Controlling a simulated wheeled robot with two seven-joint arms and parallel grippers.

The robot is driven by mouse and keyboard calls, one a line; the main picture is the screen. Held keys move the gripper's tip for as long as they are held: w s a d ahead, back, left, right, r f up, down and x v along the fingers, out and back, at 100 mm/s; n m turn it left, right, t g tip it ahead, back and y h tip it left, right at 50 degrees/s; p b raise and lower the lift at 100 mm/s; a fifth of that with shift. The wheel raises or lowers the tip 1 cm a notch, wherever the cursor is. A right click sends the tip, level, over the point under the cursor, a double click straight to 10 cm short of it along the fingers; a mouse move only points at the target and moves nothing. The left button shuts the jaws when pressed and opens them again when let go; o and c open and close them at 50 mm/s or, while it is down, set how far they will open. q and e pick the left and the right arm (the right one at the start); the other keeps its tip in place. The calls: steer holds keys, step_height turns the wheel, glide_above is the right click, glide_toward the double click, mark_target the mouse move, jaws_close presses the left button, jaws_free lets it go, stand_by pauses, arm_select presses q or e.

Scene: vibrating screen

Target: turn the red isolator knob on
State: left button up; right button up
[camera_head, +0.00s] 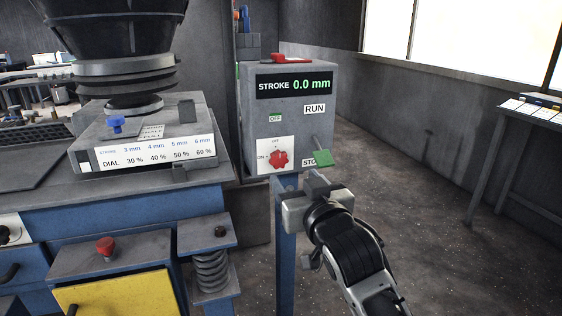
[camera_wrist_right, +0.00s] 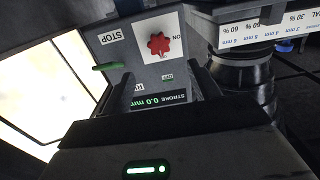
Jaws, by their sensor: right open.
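The red isolator knob (camera_head: 279,159) is a lobed dial on a white plate low on the front of the grey control box (camera_head: 315,119). The plate reads OFF above the knob and ON to its left. Which mark the knob points to is too small to tell. My right gripper (camera_head: 300,182) is open and empty, just below and right of the knob, apart from it. In the right wrist view, turned upside down, the knob (camera_wrist_right: 159,44) shows beyond the open fingers. My left gripper is not in view.
The box display (camera_head: 293,84) reads STROKE 0.0 mm. A green lever (camera_head: 323,158) sticks out beside the STOP label, close to my right gripper. The blue bench (camera_head: 130,208) with the vibrating machine stands left. Open floor lies to the right.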

mark_target(280, 159)
steer(key=x, duration=1)
steer(key=shift+f, duration=0.1)
steer(key=c, duration=1)
